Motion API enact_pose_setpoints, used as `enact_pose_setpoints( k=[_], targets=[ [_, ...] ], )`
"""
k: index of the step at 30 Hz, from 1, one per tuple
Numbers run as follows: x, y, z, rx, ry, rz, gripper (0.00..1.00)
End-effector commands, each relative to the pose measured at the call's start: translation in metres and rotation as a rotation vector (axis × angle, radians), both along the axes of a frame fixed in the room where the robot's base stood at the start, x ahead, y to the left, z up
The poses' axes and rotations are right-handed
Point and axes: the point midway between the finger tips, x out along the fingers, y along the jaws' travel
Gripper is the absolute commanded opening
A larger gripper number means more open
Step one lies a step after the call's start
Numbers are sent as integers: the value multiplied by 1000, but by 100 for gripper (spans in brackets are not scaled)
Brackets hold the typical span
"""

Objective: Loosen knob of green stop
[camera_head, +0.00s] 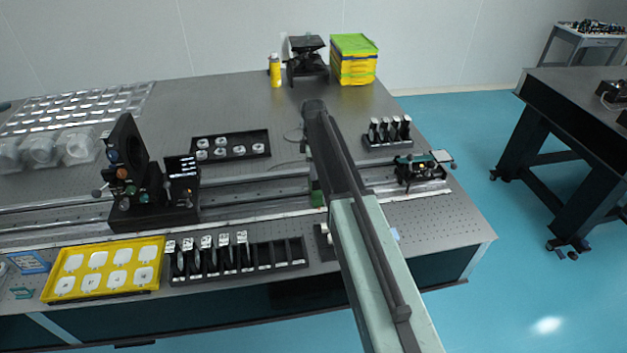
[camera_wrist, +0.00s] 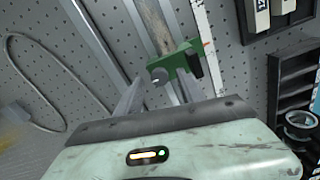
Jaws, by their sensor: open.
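The green stop (camera_wrist: 183,60) sits on the rail in the wrist view, just beyond my gripper. In the head view a bit of the green stop (camera_head: 317,199) shows beside my arm, which hides the rest. My gripper (camera_wrist: 158,92) is open, with its two grey fingers on either side of the knob's line. I see nothing between the fingers, and I cannot tell whether they touch the stop.
The rail (camera_head: 250,193) runs along the optical table (camera_head: 230,110). A dark optical assembly (camera_head: 150,185) stands on it at left, and a small green-topped stage (camera_head: 420,168) at right. A black slotted rack (camera_head: 285,255) and a yellow tray (camera_head: 108,270) lie in front.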

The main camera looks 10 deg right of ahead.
Motion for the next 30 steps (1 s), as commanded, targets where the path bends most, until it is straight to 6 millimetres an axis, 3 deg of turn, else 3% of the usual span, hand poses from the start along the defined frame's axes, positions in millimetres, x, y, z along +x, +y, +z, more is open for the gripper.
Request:
enact_pose_setpoints(
  k=[1,9,14,23,30],
  targets=[
    [0,0,-8,0,0,0,46],
    [0,-1,-6,0,0,-1,43],
    [0,-1,-6,0,0,-1,0],
    [0,-1,-6,0,0,-21,0],
    [0,-2,-6,0,0,-133,0]
  ],
)
